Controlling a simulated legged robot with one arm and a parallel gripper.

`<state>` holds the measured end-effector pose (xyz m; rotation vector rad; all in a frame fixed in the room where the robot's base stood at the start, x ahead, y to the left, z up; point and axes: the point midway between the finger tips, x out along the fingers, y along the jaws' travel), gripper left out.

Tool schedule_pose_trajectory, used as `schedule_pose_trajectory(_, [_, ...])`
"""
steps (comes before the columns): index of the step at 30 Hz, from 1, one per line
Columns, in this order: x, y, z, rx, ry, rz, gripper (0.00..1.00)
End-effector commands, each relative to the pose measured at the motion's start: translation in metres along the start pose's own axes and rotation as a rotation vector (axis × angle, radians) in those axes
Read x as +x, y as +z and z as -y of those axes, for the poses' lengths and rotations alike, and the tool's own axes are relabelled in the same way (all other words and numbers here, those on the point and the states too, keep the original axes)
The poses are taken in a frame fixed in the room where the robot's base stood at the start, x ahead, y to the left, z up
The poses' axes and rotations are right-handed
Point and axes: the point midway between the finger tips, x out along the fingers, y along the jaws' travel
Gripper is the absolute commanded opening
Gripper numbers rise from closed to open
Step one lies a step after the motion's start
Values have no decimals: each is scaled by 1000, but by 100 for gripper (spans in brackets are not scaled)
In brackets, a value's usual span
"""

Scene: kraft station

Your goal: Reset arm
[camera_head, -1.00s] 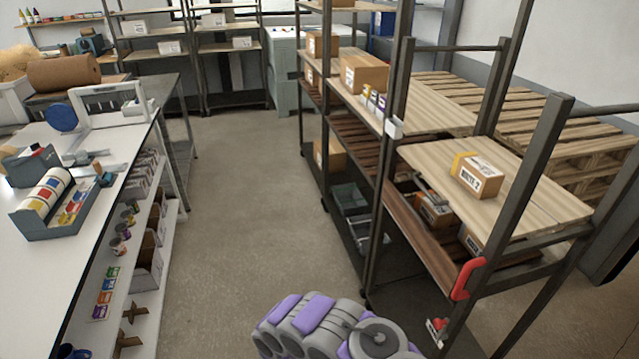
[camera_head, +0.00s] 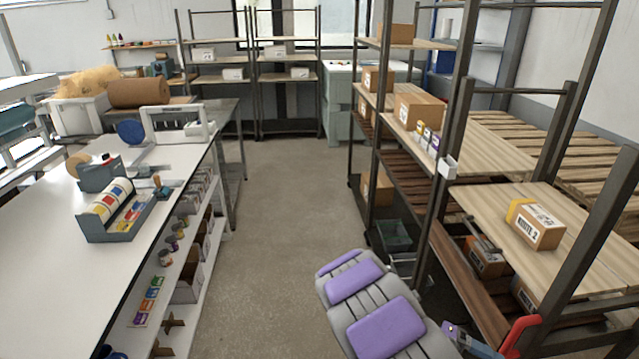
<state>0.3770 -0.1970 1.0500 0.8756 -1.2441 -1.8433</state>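A small grey and purple part of my arm also shows at the bottom edge, right of centre. My gripper's fingers cannot be made out, so I cannot tell whether it is open or shut or holds anything.
A white workbench (camera_head: 60,250) with a tape dispenser (camera_head: 115,215) runs along the left. A shelf rack (camera_head: 500,235) with cardboard boxes, one being a labelled box (camera_head: 537,225), stands on the right. The aisle floor (camera_head: 290,200) is clear.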

Motion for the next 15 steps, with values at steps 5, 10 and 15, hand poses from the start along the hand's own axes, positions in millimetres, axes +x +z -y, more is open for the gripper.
schedule_pose_trajectory(5, [6,39,-24,5,-153,50,60])
schedule_pose_trajectory(10, [9,75,-34,-8,-307,74,60])
schedule_pose_trajectory(15, [6,111,-39,-29,-469,69,60])
